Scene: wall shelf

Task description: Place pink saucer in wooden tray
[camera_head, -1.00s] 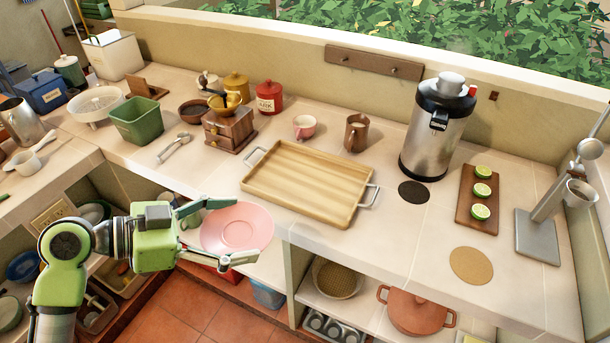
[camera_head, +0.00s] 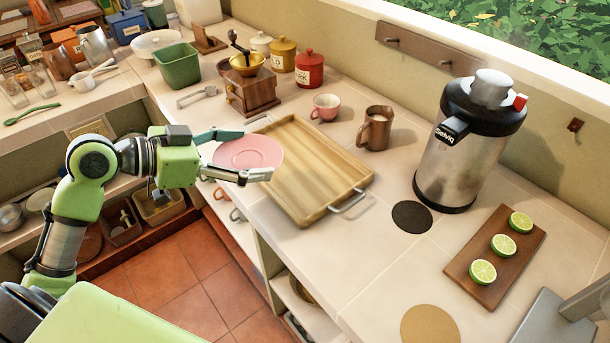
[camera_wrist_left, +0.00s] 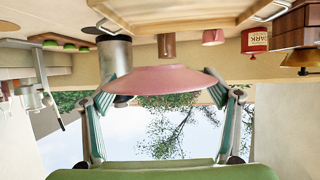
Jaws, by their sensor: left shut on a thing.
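The pink saucer (camera_head: 248,151) is held level in my left gripper (camera_head: 243,155), whose fingers are shut on its edges. In the head view it overlaps the left side of the wooden tray (camera_head: 312,170), and its height above the counter is hard to tell. The tray lies on the counter, looks empty, and has metal handles at its ends. In the left wrist view the saucer (camera_wrist_left: 165,80) spans between the two fingers, and the tray (camera_wrist_left: 190,18) shows at the top. My right gripper is not in view.
A wooden grinder (camera_head: 250,92) stands behind the tray, with a pink cup (camera_head: 325,107) and a brown mug (camera_head: 375,130) nearby. A large steel dispenser (camera_head: 468,145) and a board with limes (camera_head: 492,262) are to the right. The counter's front edge runs below the tray.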

